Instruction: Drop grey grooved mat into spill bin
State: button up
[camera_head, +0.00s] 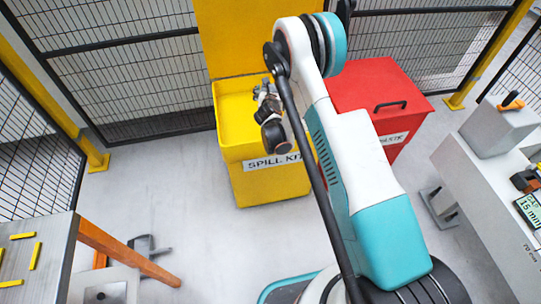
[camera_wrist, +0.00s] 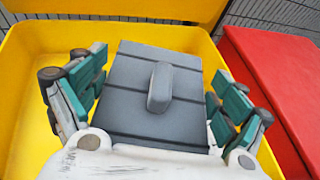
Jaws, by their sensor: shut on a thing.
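The grey grooved mat (camera_wrist: 125,75) is a dark grey block with straight grooves and a raised grip (camera_wrist: 160,87) on its face. My gripper (camera_wrist: 157,98) has a teal-padded finger on each side of it and is shut on it. The spill bin (camera_head: 265,188) is yellow, labelled "SPILL KIT", with its lid raised at the back. In the head view my gripper (camera_head: 266,100) is over the bin's open top; the mat cannot be made out there. In the wrist view the bin's yellow wall (camera_wrist: 22,75) surrounds the held mat.
A red lidded bin (camera_head: 375,88) stands right beside the spill bin and shows in the wrist view (camera_wrist: 275,85). Mesh fencing (camera_head: 125,70) is behind. A bench (camera_head: 40,245) is at left and a grey table (camera_head: 490,195) at right. Floor is clear left of the bin.

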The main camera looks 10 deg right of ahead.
jog(key=shift+f, duration=0.85)
jog(key=o, duration=0.8)
notch_tip(320, 180, up, 10)
